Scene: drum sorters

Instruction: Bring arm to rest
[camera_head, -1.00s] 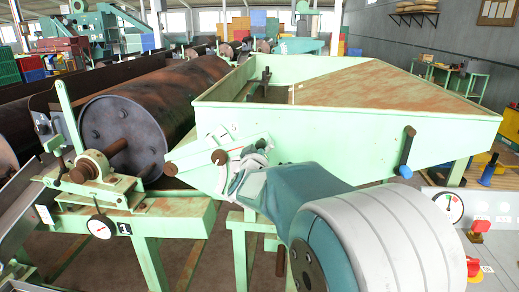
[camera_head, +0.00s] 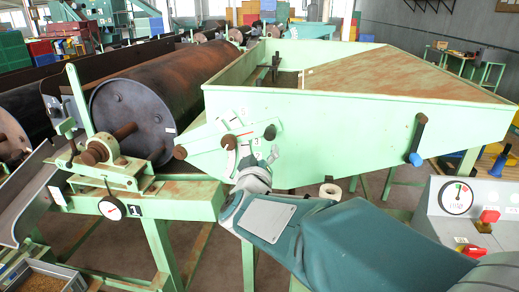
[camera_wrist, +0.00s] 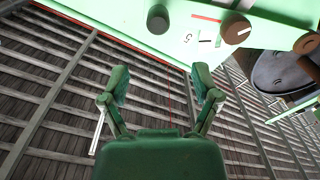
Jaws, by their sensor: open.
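My gripper (camera_head: 252,158) is in front of the pale green hopper (camera_head: 360,120), close to its front wall in the head view. My teal arm runs from the lower right up to it. In the wrist view my gripper (camera_wrist: 160,80) has its two green fingers spread apart with nothing between them. The hopper's green wall with a dark knob (camera_wrist: 158,18) and a brown knob (camera_wrist: 235,28) is at the top of the wrist view, apart from the fingers.
A rusty drum (camera_head: 180,85) lies left of the hopper. A green stand with a dial (camera_head: 112,208) is at left. A blue-tipped handle (camera_head: 416,140) hangs on the hopper's front. A grey control box (camera_head: 450,228) with red knobs stands at lower right, close to my arm.

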